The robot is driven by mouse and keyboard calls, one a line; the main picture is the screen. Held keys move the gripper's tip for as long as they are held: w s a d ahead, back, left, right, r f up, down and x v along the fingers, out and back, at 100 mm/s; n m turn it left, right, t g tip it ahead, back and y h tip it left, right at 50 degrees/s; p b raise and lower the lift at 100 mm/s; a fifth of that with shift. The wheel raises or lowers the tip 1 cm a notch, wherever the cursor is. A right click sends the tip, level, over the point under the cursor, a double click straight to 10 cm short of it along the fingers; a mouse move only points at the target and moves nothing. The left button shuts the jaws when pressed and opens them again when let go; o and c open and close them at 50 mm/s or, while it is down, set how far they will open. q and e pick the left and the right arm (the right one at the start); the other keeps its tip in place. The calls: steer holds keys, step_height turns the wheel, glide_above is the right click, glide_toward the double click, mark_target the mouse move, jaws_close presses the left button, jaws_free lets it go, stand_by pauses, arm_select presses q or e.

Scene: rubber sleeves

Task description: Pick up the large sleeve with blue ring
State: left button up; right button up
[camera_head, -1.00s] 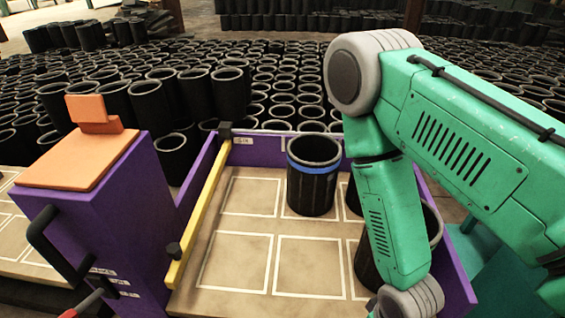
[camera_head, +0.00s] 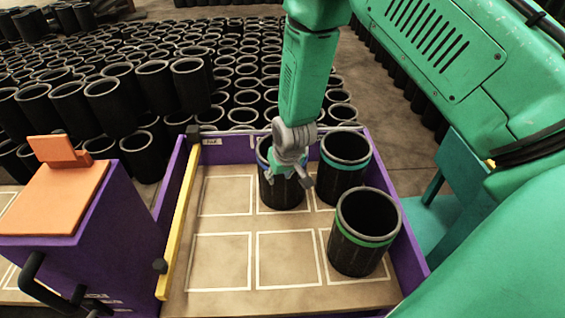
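The large black sleeve with the blue ring (camera_head: 278,194) stands upright in a back cell of the purple-walled tray (camera_head: 214,273). Only a bit of its blue ring shows at the left. My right gripper (camera_head: 290,178) points down over it and hides much of its rim and upper front. Its fingers look spread apart. Whether they touch the sleeve, or one is inside it, I cannot tell. Two black sleeves with green rings stand to the right: one at the back (camera_head: 343,178) and one nearer (camera_head: 358,245). My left gripper is not in view.
A yellow bar (camera_head: 178,222) runs along the tray's left side. A purple stand with an orange top (camera_head: 58,197) is left of it. Many black sleeves (camera_head: 130,103) crowd the floor behind. The tray's left and front-middle cells are empty.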

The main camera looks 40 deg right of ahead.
steer(key=w+d+r+p, duration=0.1)
steer(key=w+r, duration=0.5)
steer(key=r, duration=0.1)
steer(key=shift+m+t, duration=0.3)
steer(key=shift+t, duration=0.1)
steer(key=x, duration=0.4)
steer(key=b+x, duration=0.1)
steer(key=x, duration=0.4)
steer(key=b+x, duration=0.1)
steer(key=x, duration=0.4)
steer(key=shift+w+a, duration=0.1)
steer(key=shift+a, duration=0.15)
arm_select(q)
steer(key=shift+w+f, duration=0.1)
arm_select(e)
jaws_close()
steer(key=shift+r, duration=0.1)
